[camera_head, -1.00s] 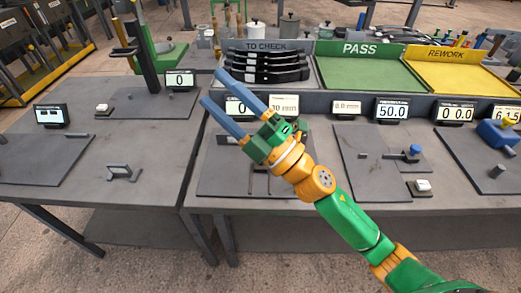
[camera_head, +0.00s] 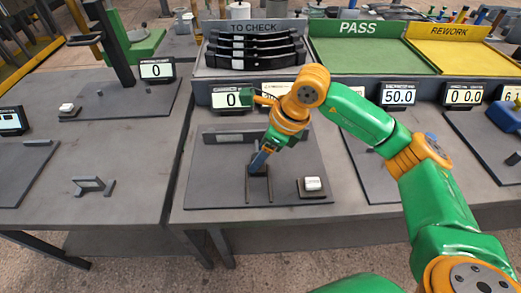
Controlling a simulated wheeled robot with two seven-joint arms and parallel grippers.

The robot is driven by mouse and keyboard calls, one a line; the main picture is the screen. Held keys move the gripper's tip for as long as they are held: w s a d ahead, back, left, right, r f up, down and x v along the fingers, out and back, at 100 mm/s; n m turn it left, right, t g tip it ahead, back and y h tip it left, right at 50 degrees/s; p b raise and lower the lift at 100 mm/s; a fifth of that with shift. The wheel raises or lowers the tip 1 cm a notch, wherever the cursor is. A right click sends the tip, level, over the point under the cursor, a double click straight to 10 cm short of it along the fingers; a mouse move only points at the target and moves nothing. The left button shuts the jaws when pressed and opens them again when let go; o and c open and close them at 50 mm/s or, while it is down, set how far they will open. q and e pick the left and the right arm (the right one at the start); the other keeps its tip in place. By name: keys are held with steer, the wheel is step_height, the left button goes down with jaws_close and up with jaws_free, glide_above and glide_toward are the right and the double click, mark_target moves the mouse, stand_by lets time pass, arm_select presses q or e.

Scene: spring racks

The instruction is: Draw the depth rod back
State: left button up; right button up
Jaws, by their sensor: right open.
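My right gripper (camera_head: 257,168) points down, its blue fingers at a small dark fixture (camera_head: 258,188) on a dark base plate (camera_head: 210,188). The fingers are open, seen nearly edge-on, with their tips at the top of the fixture. A depth rod cannot be told apart from the dark fixture, and the fingers hide part of that spot. I cannot tell whether the fingers touch it. A display reading 0 (camera_head: 231,100) stands behind the plate. My left gripper is not in view.
A white button (camera_head: 312,184) sits on the plate's right. Behind are a rack of dark curved parts marked TO CHECK (camera_head: 255,50), a green PASS tray (camera_head: 365,57) and a yellow REWORK tray (camera_head: 450,60). A display reading 50.0 (camera_head: 398,95) stands to the right.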

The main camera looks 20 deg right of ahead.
steer(key=shift+s, duration=0.1)
jaws_close()
stand_by(1.3)
